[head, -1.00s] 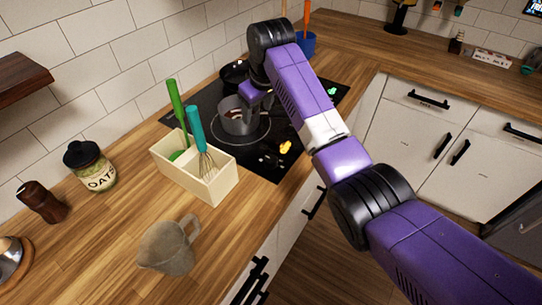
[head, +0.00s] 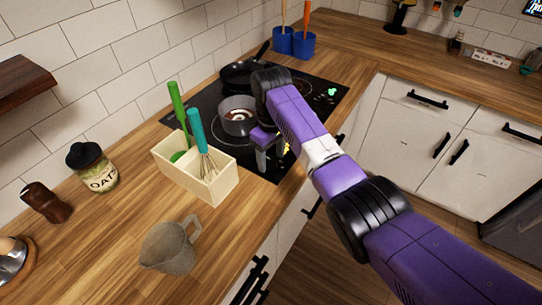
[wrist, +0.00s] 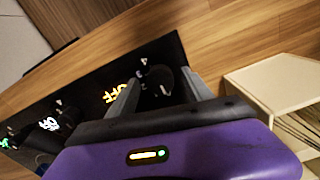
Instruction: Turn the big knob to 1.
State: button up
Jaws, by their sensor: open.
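A dark round knob (wrist: 155,82) sits on the black cooktop, between the two fingers of my gripper in the wrist view. It has a white line on it, and a small white mark shows beside it. A glowing orange label (wrist: 115,92), which seems to read OFF, is next to it, partly behind a finger. My gripper (wrist: 163,82) is open, with one finger on each side of the knob; I cannot tell whether they touch it. In the head view my gripper (head: 268,158) points down at the cooktop's near front corner, and the knob is hidden.
A pot (head: 237,118) and a frying pan (head: 243,74) stand on the cooktop (head: 207,105). A cream utensil box (head: 218,188) with a whisk stands close left of my gripper. Other lit labels and smaller-looking knobs (wrist: 60,104) lie along the cooktop edge.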

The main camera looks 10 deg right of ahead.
jog(key=shift+f, duration=0.15)
grip_shut()
jog(key=shift+m, duration=0.3)
jog(key=shift+m+p, duration=0.7)
jog(key=shift+m, duration=0.5)
jog(key=m+p, duration=0.1)
jog(key=m, duration=0.3)
jog(key=shift+a+m, duration=0.1)
jog(key=shift+m, duration=0.3)
